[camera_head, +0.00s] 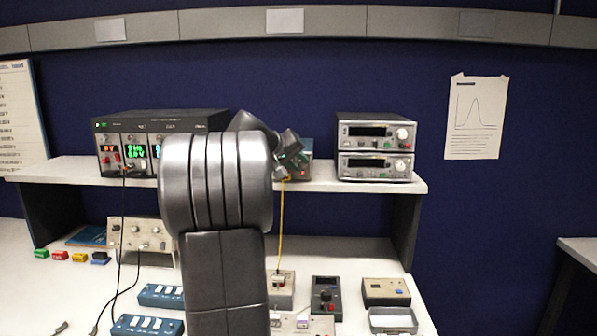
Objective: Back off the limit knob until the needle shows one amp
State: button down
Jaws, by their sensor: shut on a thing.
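My arm reaches up over the bench to the shelf. My gripper (292,160) is at the front of a small grey-blue box (307,160) with a reddish terminal. The jaws are shut on a small part at the box's front, which I take to be the limit knob; the jaws cover it. A yellow lead (281,215) hangs from the box's front down to a small unit on the bench. My arm and gripper hide most of the box. I cannot make out a dial or needle.
A black power supply (170,120) with lit displays stands left on the shelf. Two stacked silver instruments (376,146) stand right of the gripper. Below are small boxes, including a dark knobbed one (326,296), and blue switch strips (160,295). A black lead hangs at left.

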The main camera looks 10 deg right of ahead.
jog(key=shift+f+h, duration=0.1)
jog(key=shift+h, duration=0.2)
dwell(0.4)
jog(key=c, duration=1.2)
grip_release()
jog(key=shift+c, duration=0.2)
jog(key=shift+a, duration=0.1)
jog(key=b+v, duration=0.1)
jog(key=v, duration=1.2)
jog(key=shift+s+a+r+b, duration=0.15)
jog(key=shift+a+r+b, duration=0.1)
jog(key=shift+b, duration=0.1)
jog(key=p+x, duration=0.1)
jog(key=x, duration=1.2)
jog(key=shift+w+d+f, duration=0.15)
jog(key=shift+w+d, duration=0.05)
jog(key=shift+d, duration=0.15)
